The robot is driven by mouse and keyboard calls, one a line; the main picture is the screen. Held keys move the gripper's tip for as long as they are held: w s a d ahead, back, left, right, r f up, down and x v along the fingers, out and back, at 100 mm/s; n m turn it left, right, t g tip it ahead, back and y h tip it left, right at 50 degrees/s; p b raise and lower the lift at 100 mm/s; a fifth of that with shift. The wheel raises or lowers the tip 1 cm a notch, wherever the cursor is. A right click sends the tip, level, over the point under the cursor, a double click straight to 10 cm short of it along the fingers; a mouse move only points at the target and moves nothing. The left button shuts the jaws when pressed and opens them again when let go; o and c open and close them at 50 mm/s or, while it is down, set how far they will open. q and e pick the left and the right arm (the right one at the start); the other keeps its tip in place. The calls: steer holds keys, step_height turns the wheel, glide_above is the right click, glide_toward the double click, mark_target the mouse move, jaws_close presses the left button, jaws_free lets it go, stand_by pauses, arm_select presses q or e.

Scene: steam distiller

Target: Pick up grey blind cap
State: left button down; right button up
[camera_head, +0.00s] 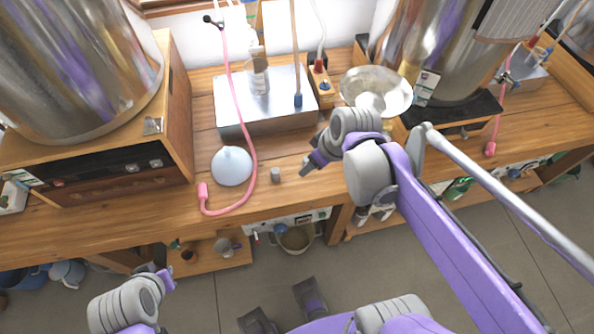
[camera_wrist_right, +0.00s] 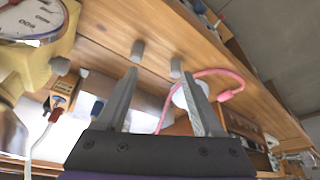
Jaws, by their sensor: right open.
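A small grey cap (camera_head: 276,174) stands on the wooden bench near its front edge, just right of the pink tube. In the right wrist view two small grey caps show beyond my fingertips: one farther from the tube (camera_wrist_right: 138,50) and one close to it (camera_wrist_right: 175,67). Only one shows clearly in the head view; my right gripper may hide the other. My right gripper (camera_head: 309,164) is open and empty, low over the bench right of the visible cap. Its spread fingers (camera_wrist_right: 159,78) also show in the wrist view. My left gripper (camera_head: 167,281) is at lower left, away from the bench; its fingers are unclear.
A pink tube (camera_head: 252,150) curls around a pale round funnel (camera_head: 231,166) left of the cap. A metal box (camera_head: 266,105) stands behind. A dial gauge (camera_wrist_right: 35,20) shows in the wrist view.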

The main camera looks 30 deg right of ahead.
steer(key=n+y+b, duration=0.1)
steer(key=n+b, duration=0.1)
glide_toward(307, 160)
steer(key=d, duration=0.1)
steer(key=x, duration=0.5)
steer(key=shift+w+d+f+b, duration=0.1)
steer(key=shift+w+f+b, duration=0.15)
steer(key=shift+b, duration=0.15)
steer(key=f, duration=0.1)
steer(key=a+f, duration=0.1)
steer(key=w+f, duration=0.1)
steer(key=shift+w+a+f+b, duration=0.1)
steer(key=shift+a+f+b, duration=0.25)
steer(key=shift+a+f, duration=0.05)
steer(key=shift+w+f, duration=0.15)
steer(key=shift+f, duration=0.3)
arm_select(q)
steer(key=f, duration=0.3)
steer(key=d+f, duration=0.1)
steer(key=shift+s+f, duration=0.35)
steer(key=shift+f, duration=0.05)
arm_select(e)
jaws_close()
